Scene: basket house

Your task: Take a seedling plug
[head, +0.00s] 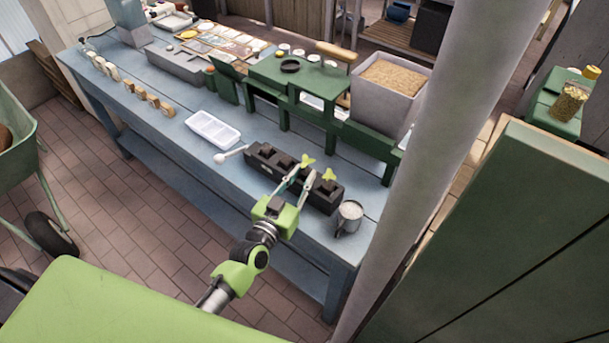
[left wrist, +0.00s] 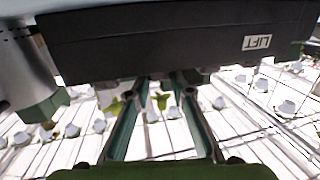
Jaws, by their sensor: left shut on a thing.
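A black block holder (head: 263,163) with several square cells lies on the blue-grey bench. Two seedlings with small green leaves stand in it, one seedling (head: 306,160) near the middle and another seedling (head: 329,174) toward the right end. My left gripper (head: 302,176) reaches over the holder's near side, its fingers some way apart at the middle seedling and shut on what seems to be its plug. The grip itself is hidden. In the left wrist view the holder (left wrist: 150,40) carries a LIFT label, and the fingers (left wrist: 160,85) run beneath it. My right gripper is out of view.
A metal mug (head: 349,217) stands close to the holder's right end. A white compartment tray (head: 213,130) and a white-knobbed stick (head: 230,154) lie to its left. A green stand (head: 290,112) and a grain-filled bin (head: 385,104) rise behind. A pale post (head: 437,130) stands at right.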

